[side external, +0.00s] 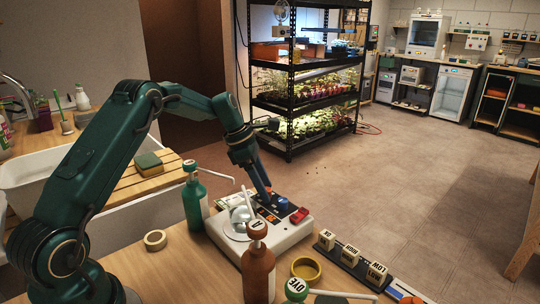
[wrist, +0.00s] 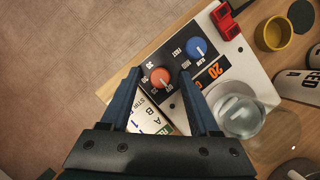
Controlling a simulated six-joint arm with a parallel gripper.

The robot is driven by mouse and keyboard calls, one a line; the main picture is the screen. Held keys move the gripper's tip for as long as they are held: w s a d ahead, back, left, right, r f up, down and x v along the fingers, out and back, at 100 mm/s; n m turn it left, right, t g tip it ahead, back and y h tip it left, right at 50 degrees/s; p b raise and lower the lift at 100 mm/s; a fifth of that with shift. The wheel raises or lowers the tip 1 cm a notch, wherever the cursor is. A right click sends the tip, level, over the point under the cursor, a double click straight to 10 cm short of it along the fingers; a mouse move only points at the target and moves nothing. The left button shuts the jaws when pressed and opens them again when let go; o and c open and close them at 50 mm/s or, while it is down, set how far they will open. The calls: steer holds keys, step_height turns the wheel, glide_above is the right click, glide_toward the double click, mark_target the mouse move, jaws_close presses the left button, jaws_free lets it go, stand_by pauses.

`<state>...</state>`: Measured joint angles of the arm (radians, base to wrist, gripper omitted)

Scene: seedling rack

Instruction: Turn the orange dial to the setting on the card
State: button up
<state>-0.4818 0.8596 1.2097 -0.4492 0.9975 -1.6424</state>
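The orange dial (wrist: 160,77) sits on the black panel of a white device (wrist: 258,72), beside a blue dial (wrist: 196,47). My gripper (wrist: 161,72) is open in the wrist view, its fingertips on either side of the orange dial with gaps between. Whether the tips are level with the dial or above it is hard to tell. A card (wrist: 150,113) printed "STIR", "A", "B" shows between the fingers, partly hidden; its setting is not clearly readable. In the side view my gripper (side external: 266,192) points down at the device (side external: 270,242), near the blue dial (side external: 283,202).
A clear glass vessel (wrist: 240,112) stands on the device beside the right finger. A red part (wrist: 226,21) is at its corner. A green bottle (side external: 194,200), a brown bottle (side external: 258,274), a yellow ring-shaped dish (side external: 306,269) and a labelled block rack (side external: 350,262) stand close around.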

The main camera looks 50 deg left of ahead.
jaws_close()
steer(key=shift+w+m+g+h, duration=0.1)
steer(key=shift+m+g+h, duration=0.2)
steer(key=shift+m, duration=0.8)
steer(key=shift+w+m+g+h, duration=0.15)
steer(key=shift+m+g, duration=0.25)
steer(key=shift+m, duration=0.7)
steer(key=shift+s, duration=0.1)
steer(key=shift+r, duration=0.1)
steer(key=shift+o, duration=0.4)
jaws_free()
steer(key=shift+n, duration=0.3)
